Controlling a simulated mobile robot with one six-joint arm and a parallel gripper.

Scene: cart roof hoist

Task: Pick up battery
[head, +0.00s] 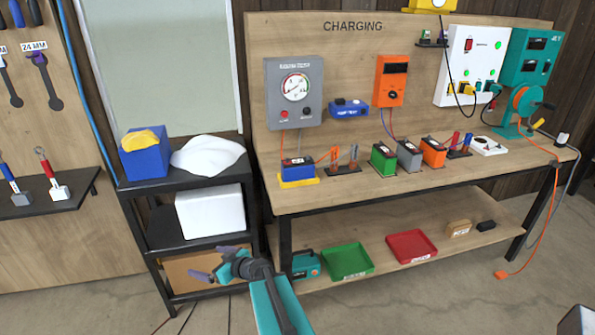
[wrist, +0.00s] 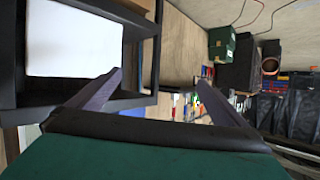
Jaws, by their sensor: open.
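Several box-shaped batteries stand on the charging bench in the head view: a green one (head: 384,158), a grey one (head: 409,154) and an orange one (head: 432,151) in a row. Another dark-topped battery (head: 297,168) sits on a yellow base at the bench's left end, with an orange lead close by. Which one the task means I cannot tell. My gripper (head: 214,264) is open and empty, low in front of the black shelf, left of and apart from the batteries. In the wrist view its purple fingers (wrist: 160,79) stand apart with nothing between them.
The black shelf (head: 185,185) beside the bench holds a blue box (head: 145,160), a white cloth (head: 207,155) and a white box (head: 210,210). Green (head: 347,260) and red (head: 411,246) trays lie on the bench's lower shelf. Open floor lies in front.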

